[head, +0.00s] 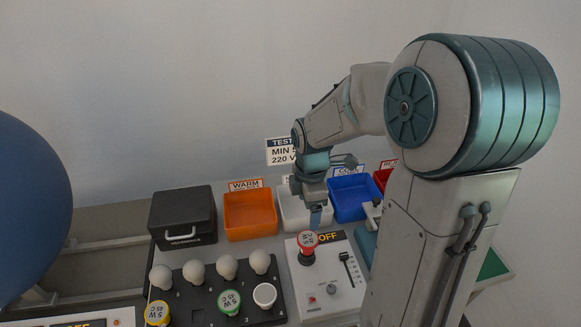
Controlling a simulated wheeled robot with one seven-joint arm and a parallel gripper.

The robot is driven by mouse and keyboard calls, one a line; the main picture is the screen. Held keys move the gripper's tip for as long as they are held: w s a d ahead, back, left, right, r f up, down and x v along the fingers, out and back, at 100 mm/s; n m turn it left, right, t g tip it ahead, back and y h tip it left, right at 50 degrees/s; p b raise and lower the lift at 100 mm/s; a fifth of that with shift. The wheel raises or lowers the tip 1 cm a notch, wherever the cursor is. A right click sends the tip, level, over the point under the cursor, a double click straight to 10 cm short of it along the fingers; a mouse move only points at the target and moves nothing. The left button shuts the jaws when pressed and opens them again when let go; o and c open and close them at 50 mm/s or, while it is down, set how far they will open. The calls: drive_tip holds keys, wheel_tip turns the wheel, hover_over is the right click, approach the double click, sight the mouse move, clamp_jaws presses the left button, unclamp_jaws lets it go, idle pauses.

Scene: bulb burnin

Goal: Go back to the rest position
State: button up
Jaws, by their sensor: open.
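My gripper (316,216) is at the end of my arm, pointing down in front of the white bin. Its fingertips are small in the picture, and the jaws look empty. Just below it, a red-collared bulb (307,240) with a white label reading "5 W" stands upright on the white test unit (325,299). The fingertips appear a little above and behind this bulb, apart from it. My arm reaches in from the right and hides part of the table behind it.
A black tray (197,302) holds several white bulbs and labelled pieces. Behind it stand a black box (183,214), an orange bin (250,213), a white bin (291,206), a blue bin (352,197) and a partly hidden red bin (381,177). A large blue round shape (30,210) fills the left edge.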

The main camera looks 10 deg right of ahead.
drive_tip(key=s+r+m+t+b, duration=0.1)
drive_tip(key=s+r+m+t, duration=0.1)
drive_tip(key=s+r+m, duration=0.2)
drive_tip(key=s+r+m+t+b, duration=0.1)
drive_tip(key=s+r+m, duration=0.3)
drive_tip(key=s+m, duration=0.6)
drive_tip(key=shift+s+r+m+t+b, duration=0.25)
drive_tip(key=shift+m+t+b, duration=0.2)
drive_tip(key=shift+m, duration=1.65)
